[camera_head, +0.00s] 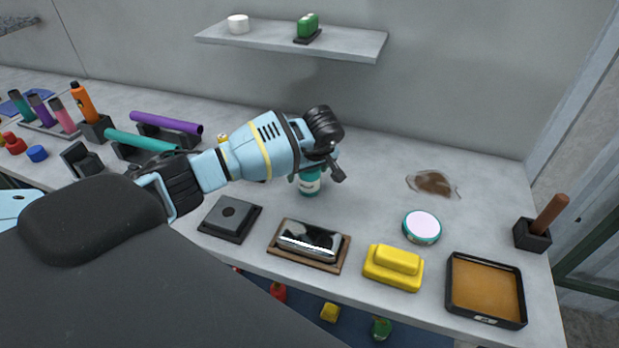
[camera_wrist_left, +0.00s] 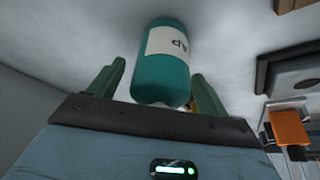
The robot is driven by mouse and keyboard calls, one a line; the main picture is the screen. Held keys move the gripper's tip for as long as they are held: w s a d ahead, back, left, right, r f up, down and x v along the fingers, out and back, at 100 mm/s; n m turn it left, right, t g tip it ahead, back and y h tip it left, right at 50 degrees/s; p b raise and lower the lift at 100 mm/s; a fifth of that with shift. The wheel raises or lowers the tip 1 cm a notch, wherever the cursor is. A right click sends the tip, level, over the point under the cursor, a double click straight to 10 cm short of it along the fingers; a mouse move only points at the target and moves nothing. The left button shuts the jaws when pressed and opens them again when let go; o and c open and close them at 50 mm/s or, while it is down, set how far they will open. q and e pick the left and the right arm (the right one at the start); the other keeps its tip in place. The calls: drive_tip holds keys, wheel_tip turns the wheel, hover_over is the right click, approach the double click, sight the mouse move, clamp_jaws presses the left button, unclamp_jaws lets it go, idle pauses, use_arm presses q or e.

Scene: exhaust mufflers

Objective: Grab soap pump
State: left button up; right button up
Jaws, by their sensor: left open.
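The soap pump is a teal bottle (camera_head: 309,184) with a white label, standing on the grey counter behind the dark tray. My left gripper (camera_head: 318,165) is over its upper part, and the wrist hides the bottle's top in the head view. In the left wrist view the teal bottle (camera_wrist_left: 160,75) with its white label lies between the two green fingers of my open left gripper (camera_wrist_left: 152,85). I cannot tell whether either finger touches it. My right gripper is not in view.
In front are a black block (camera_head: 231,218), a dark item on a wooden tray (camera_head: 342,262), a yellow sponge-like block (camera_head: 394,266) and a black-rimmed tray (camera_head: 451,300). A round tin (camera_head: 421,227) and brown spill (camera_head: 434,183) lie right. A shelf (camera_head: 350,43) hangs above.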

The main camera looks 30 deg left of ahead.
use_arm(q)
drive_tip(key=c, duration=1.1)
drive_tip(key=shift+r, duration=0.1)
drive_tip(key=shift+r, duration=0.1)
drive_tip(key=shift+r, duration=0.65)
wheel_tip(320, 180, up, 2)
drive_tip(key=shift+r, duration=0.1)
drive_tip(key=s, duration=0.5)
drive_tip(key=s+a, duration=0.1)
drive_tip(key=s, duration=0.4)
drive_tip(key=s+a+r, duration=0.1)
drive_tip(key=s, duration=0.5)
drive_tip(key=shift+r, duration=0.1)
